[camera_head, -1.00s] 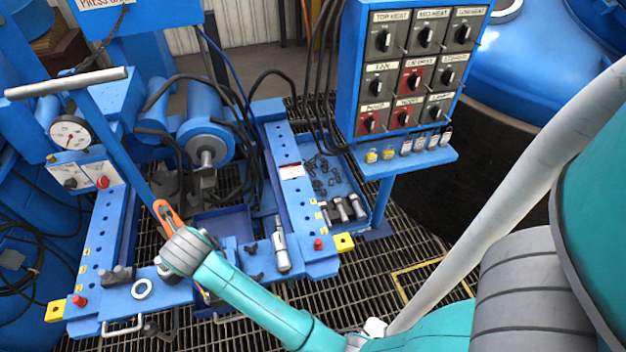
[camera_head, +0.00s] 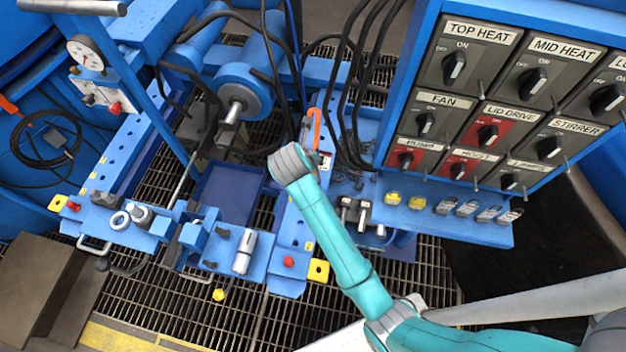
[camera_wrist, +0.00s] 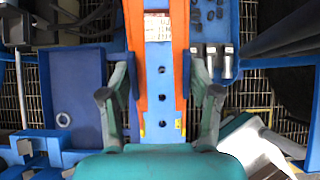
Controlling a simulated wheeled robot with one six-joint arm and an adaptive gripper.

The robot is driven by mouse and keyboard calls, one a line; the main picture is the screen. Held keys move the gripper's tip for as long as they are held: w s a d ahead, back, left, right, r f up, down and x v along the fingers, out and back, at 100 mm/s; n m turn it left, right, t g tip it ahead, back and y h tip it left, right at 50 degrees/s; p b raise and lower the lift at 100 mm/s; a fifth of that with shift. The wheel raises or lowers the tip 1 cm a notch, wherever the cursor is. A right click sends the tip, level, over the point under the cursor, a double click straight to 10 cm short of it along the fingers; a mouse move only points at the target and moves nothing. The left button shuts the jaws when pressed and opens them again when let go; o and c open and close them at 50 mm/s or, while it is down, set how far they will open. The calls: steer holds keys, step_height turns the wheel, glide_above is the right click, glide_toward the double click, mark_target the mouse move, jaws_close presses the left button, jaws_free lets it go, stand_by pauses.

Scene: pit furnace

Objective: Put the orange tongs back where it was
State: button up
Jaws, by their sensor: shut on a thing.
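The orange tongs (camera_wrist: 136,50) lie between my gripper's fingers (camera_wrist: 157,82) in the wrist view, one orange arm against each finger. My gripper is shut on them. The tongs reach away over a blue rail (camera_wrist: 160,97) with a row of holes and a white label. In the head view a part of the tongs (camera_head: 316,122) shows above my wrist, over the right blue rail (camera_head: 290,232). Whether the tongs touch the rail, I cannot tell. My wrist hides the fingers in the head view.
The switch panel (camera_head: 490,95) with its small shelf (camera_head: 440,225) stands close on the right. Black hoses hang near my gripper. A blue tray (camera_head: 230,190) lies left of the rail, and metal cylinders (camera_head: 355,210) right of it. A silver cylinder (camera_head: 243,252) lies in front.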

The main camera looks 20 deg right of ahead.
step_height(320, 180, down, 10)
steer(key=shift+d+r, duration=0.2)
steer(key=shift+d, duration=0.1)
steer(key=shift+f, duration=0.55)
steer(key=o, duration=0.6)
steer(key=shift+o, duration=0.2)
steer(key=v, duration=1.3)
steer(key=shift+w+d, duration=0.15)
steer(key=shift+w, duration=0.05)
steer(key=shift+r, duration=0.1)
